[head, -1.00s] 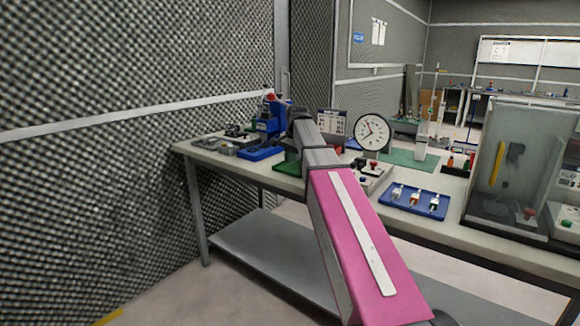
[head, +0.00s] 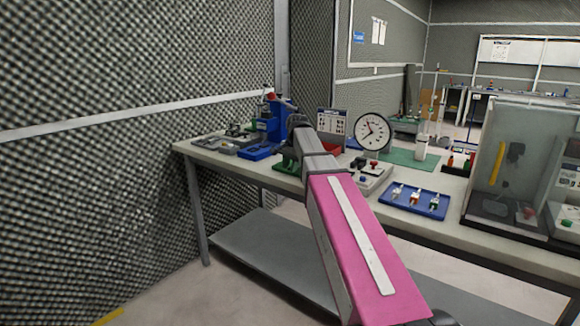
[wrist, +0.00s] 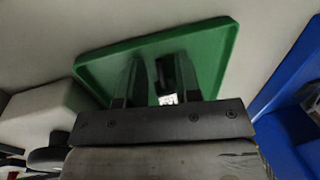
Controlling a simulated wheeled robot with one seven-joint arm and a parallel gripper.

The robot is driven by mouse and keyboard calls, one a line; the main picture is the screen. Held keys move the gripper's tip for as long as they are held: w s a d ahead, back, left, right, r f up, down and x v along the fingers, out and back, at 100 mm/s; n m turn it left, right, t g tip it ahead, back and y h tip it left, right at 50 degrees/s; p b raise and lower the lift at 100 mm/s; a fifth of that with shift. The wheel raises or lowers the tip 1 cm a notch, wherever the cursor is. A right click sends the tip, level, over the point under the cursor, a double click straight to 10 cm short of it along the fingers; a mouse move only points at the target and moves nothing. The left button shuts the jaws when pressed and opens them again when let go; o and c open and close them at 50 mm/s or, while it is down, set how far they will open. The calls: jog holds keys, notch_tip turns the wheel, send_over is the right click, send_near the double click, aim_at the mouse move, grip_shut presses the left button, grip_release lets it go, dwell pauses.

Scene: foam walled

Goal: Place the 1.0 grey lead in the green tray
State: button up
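The green tray (wrist: 215,45) fills the middle of the wrist view, under my gripper. In the head view the green tray (head: 284,162) shows only in part beside my arm. My gripper (wrist: 162,75) is over the tray, its two dark fingers apart. Between them is a small dark piece with a white label (wrist: 167,99), probably the grey lead. It is narrower than the gap and sits closer to the right finger. I cannot tell whether it rests on the tray floor. In the head view the fingers are hidden behind my arm.
A blue tray (head: 260,151) is left of the green tray; a red tray (head: 332,151) is partly behind my arm. A blue rack (head: 425,206) holds several small coloured pieces at the bench front. A dial gauge (head: 372,131) and a clear enclosure (head: 520,150) stand further right.

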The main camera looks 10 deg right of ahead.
notch_tip(320, 180, up, 12)
jog(key=s+d, duration=0.1)
jog(key=shift+s+d, duration=0.3)
jog(key=shift+d, duration=0.05)
dwell(0.4)
